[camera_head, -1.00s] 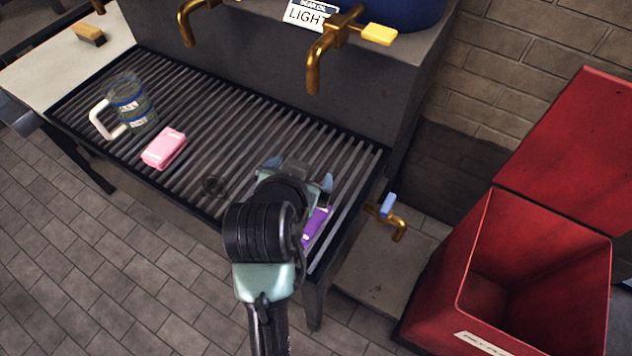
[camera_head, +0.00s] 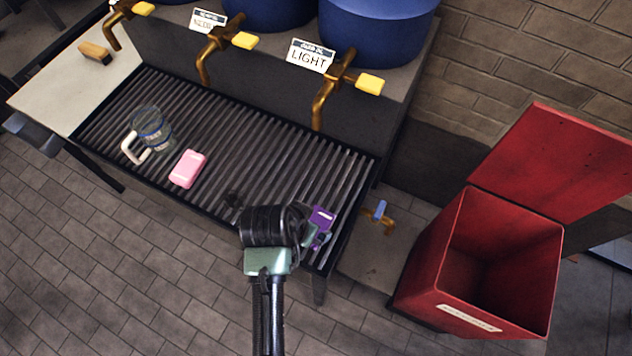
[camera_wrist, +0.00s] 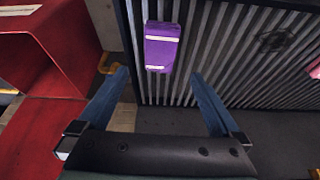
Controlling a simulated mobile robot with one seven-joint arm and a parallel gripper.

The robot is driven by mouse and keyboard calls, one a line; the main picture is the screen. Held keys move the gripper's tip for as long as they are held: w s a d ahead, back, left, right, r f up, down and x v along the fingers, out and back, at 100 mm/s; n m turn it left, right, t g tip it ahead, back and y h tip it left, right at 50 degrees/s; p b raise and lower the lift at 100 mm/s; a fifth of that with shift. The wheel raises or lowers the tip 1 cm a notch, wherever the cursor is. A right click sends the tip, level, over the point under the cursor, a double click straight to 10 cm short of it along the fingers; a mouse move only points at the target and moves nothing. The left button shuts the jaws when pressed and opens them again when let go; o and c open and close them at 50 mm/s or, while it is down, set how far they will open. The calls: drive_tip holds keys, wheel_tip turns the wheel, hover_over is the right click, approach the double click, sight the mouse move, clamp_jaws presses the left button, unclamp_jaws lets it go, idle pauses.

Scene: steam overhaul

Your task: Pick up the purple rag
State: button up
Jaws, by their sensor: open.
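The purple rag (camera_head: 321,217) lies folded on the slatted grate (camera_head: 265,128) near its right end, partly hidden behind my arm. In the wrist view the purple rag (camera_wrist: 161,46) is a small folded block with pale stripes, lying on the slats ahead of the fingertips and between their lines. My gripper (camera_wrist: 160,78) is open and empty, with its two blue fingers spread apart. In the head view my gripper (camera_head: 318,240) is mostly hidden by my wrist, close to the rag's near side.
A pink folded rag (camera_head: 188,169) and a glass jug (camera_head: 150,130) with a white handle stand on the grate's left. Brass taps (camera_head: 335,85) overhang the back. A red open bin (camera_head: 490,260) stands right, and a low tap (camera_head: 381,217) sits beside the grate.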

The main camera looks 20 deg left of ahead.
drive_tip(key=x, duration=0.3)
drive_tip(key=shift+w+f, duration=0.2)
drive_tip(key=shift+f, duration=0.15)
drive_tip(key=shift+s+x, duration=0.2)
drive_tip(key=shift+x, duration=2.35)
drive_tip(key=shift+f, duration=0.35)
drive_tip(key=c, duration=1.3)
wheel_tip(320, 180, up, 11)
drive_tip(key=shift+f, duration=0.2)
